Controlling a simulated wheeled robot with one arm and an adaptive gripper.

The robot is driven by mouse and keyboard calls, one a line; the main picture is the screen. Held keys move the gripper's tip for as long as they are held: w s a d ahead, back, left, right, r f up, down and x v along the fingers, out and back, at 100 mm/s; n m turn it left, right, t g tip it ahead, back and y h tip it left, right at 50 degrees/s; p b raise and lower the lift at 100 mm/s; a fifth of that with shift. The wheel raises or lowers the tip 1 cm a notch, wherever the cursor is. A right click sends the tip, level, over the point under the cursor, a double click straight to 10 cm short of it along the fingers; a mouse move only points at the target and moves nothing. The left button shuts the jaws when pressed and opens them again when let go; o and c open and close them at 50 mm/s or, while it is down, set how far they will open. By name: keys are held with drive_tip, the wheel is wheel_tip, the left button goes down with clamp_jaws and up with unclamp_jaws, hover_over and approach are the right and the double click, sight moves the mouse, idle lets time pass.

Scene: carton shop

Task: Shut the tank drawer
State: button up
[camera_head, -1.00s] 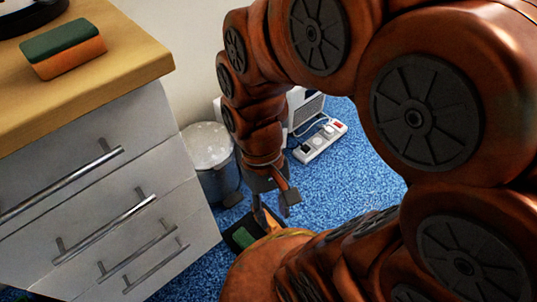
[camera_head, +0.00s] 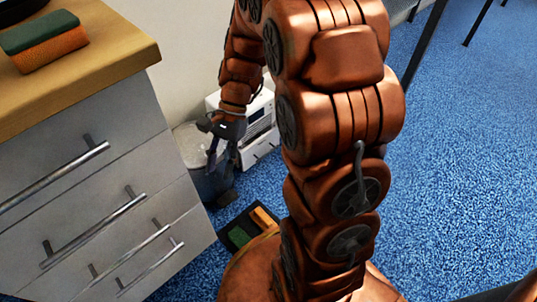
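A white boxy appliance (camera_head: 262,112) stands on the blue floor against the wall, partly behind my arm. A low white part (camera_head: 260,150), which looks like its drawer, juts out at its lower front; my arm hides its right side, so I cannot tell how far it is out. My gripper (camera_head: 220,168) points down just left of the appliance, in front of a grey bin. Its dark fingers look apart with nothing between them. In this view it overlaps the bin, and I see no contact with the drawer.
The grey bin (camera_head: 190,150) stands between the appliance and a white drawer cabinet (camera_head: 100,150) with long bar handles. A sponge (camera_head: 42,40) lies on its wooden top. A black tray (camera_head: 232,222) with green and orange items is on the floor. Open blue carpet lies right, with dark table legs beyond.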

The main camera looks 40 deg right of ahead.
drive_tip(key=w+d+f+m+t+y+b, duration=0.1)
drive_tip(key=w+d+f+m+y, duration=0.1)
drive_tip(key=w+d+f+m, duration=0.3)
drive_tip(key=w+d+f+m+t+y, duration=0.1)
drive_tip(key=w+f+m+y, duration=0.15)
drive_tip(key=w, duration=0.35)
drive_tip(key=m+t+b, duration=0.2)
drive_tip(key=m+t, duration=0.8)
drive_tip(key=m, duration=0.9)
hover_over(269, 153)
drive_tip(key=s+a, duration=0.3)
drive_tip(key=a, duration=0.3)
wheel_tip(269, 153, down, 24)
drive_tip(key=s+d+f+m+t+h+b, duration=0.25)
drive_tip(key=d+f+m+t, duration=0.25)
drive_tip(key=d+f+m, duration=0.65)
drive_tip(key=w+a+f, duration=0.1)
drive_tip(key=w+a+f+n, duration=0.1)
drive_tip(key=w+a, duration=0.1)
drive_tip(key=w+a+f+n+b, duration=0.1)
drive_tip(key=shift+w+a, duration=0.2)
drive_tip(key=shift+a, duration=0.1)
drive_tip(key=shift+b+x, duration=0.3)
drive_tip(key=shift+x, duration=0.6)
clamp_jaws()
